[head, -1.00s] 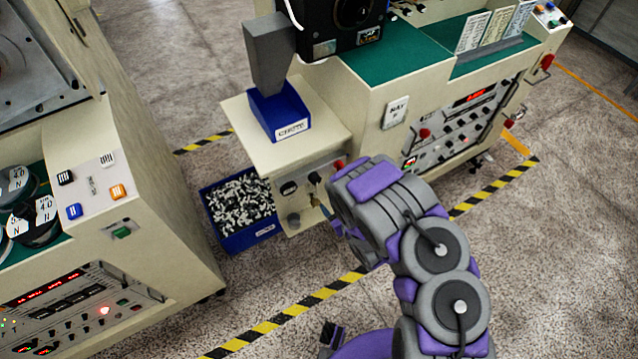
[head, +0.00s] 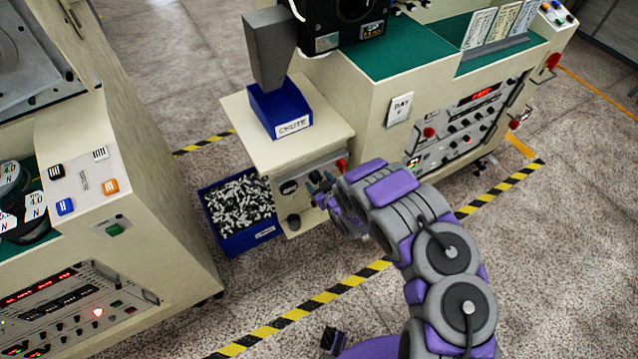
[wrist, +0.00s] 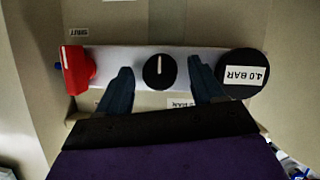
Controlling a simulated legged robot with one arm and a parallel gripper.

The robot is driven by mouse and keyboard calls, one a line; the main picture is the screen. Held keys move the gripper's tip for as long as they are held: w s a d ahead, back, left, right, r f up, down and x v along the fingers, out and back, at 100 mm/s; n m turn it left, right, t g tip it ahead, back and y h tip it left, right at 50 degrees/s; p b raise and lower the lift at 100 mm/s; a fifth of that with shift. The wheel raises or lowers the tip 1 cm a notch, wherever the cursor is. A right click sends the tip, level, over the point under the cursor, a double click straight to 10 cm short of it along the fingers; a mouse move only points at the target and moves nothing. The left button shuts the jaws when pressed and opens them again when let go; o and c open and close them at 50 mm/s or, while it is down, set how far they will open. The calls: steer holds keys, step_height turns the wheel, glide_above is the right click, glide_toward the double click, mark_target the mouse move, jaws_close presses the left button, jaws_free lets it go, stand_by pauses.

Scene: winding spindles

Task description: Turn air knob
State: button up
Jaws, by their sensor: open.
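The black round knob (wrist: 159,72) with a white pointer line sits on a pale strip in the wrist view. My gripper (wrist: 160,66) is open, with one blue-grey finger on each side of the knob and a visible gap on both sides. How far the fingertips are from the panel is hard to tell. A red switch or handle (wrist: 76,70) is left of the knob, and a black gauge labelled 4.0 BAR (wrist: 243,75), upside down, is right of it. In the head view my gripper (head: 324,189) is at the front panel of the cream cabinet (head: 262,160).
A blue CHUTE bin (head: 280,110) stands on the cabinet top. A blue crate of small parts (head: 240,205) is on the floor to its left. Another cream machine (head: 150,190) is at the left. Open floor with striped tape (head: 300,310) lies in front.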

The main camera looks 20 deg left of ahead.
steer(key=shift+w+a+f, duration=0.1)
steer(key=c, duration=1.1)
